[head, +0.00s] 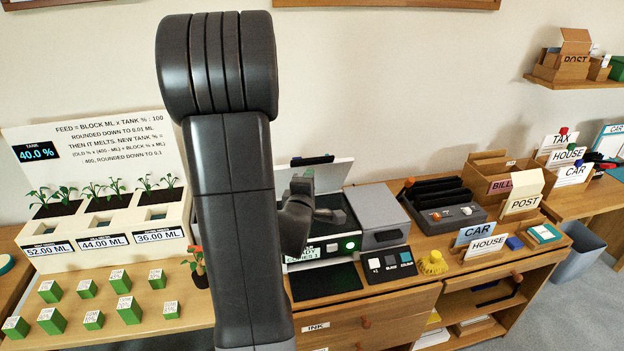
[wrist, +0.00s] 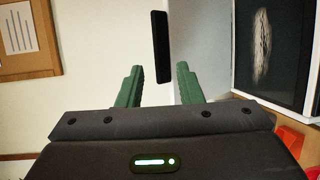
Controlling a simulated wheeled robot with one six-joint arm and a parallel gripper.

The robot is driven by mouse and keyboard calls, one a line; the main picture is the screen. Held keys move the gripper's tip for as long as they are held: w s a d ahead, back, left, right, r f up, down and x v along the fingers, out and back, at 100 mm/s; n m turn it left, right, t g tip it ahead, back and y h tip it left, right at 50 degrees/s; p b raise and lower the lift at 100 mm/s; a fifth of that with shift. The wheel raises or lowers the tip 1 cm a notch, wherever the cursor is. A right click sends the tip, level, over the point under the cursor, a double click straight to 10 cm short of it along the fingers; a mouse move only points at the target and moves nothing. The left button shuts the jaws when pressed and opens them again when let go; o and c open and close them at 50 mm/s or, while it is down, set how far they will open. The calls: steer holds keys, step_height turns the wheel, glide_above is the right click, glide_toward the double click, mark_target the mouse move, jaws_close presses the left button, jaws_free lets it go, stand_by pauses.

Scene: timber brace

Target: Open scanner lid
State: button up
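The scanner (head: 335,243) stands on the desk with a green light on its front, partly hidden by my arm. Its pale lid (head: 336,176) is raised and tilted back, with a dark handle (head: 309,160) at its upper edge. In the wrist view the dark handle (wrist: 160,40) stands upright beside the pale lid (wrist: 205,45), and the dark scanner bed (wrist: 272,50) shows at right. My gripper (wrist: 160,68) has its green fingers apart, one on either side of the handle's lower end in the picture, with gaps on both sides. In the head view the fingers are largely hidden.
A grey box (head: 378,212) stands right of the scanner, with a small button panel (head: 388,264) in front. A dark organizer (head: 441,203) and card holders are farther right. A planter (head: 105,228) and several green blocks are left. The wall is close behind.

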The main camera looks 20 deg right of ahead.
steer(key=shift+b+v, duration=0.3)
steer(key=shift+v, duration=2.1)
steer(key=shift+d, duration=0.1)
